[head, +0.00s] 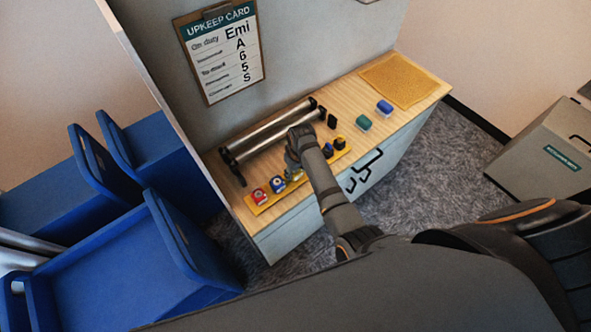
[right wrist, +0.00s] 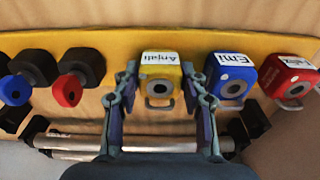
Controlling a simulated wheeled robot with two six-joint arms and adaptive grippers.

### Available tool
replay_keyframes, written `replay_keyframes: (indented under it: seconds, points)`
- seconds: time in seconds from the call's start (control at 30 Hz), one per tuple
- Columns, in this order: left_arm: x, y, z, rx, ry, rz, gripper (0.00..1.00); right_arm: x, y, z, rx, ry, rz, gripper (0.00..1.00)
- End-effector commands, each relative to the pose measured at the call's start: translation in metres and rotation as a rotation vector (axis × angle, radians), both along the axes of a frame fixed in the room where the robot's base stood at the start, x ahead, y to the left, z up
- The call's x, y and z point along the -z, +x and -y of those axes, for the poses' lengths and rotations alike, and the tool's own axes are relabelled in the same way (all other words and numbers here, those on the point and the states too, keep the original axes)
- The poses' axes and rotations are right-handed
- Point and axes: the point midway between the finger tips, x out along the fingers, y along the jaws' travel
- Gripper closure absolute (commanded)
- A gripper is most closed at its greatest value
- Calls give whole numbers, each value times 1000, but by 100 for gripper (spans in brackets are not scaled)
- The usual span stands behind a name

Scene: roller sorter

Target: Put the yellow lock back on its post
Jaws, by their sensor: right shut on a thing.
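A yellow lock (right wrist: 160,82) with a white label reading "Anjali" sits between the fingers of my right gripper (right wrist: 163,92) in the right wrist view. The gripper is shut on it, one finger on each side. The lock is at the yellow board (right wrist: 118,42), in line with the blue "Emi" lock (right wrist: 232,78) and a red lock (right wrist: 288,77). Whether it is seated on a post is hidden. In the head view my right gripper (head: 293,166) is low over the board and mostly hides the yellow lock. My left gripper is not in view.
Black knobs with coloured ends, one red (right wrist: 78,78) and one blue (right wrist: 30,75), stand left of the lock. Metal rollers (head: 270,132) lie behind the board on the wooden counter (head: 345,95). Blue and green items and a yellow mat (head: 405,80) are farther right.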

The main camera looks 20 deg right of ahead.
Motion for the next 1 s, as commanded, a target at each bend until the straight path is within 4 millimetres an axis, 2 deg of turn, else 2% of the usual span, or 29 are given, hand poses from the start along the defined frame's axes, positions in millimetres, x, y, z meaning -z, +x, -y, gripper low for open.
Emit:
replay_keyframes:
  seconds: [0.3, 0.33, 0.5, 0.83, 1.0]
  points:
    - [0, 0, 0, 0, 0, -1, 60, 1, 0, 0, 0, 0, 0, 93]
    - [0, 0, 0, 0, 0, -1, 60, 1, 0, 0, 0, 0, 0, 55]
    - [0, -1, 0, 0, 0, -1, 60, 2, 0, 0, 0, 0, -1, 32]
    - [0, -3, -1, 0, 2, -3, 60, 0, 0, 0, 0, 0, -1, 31]
    - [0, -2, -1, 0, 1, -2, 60, -26, -3, 1, 0, 1, 3, 31]
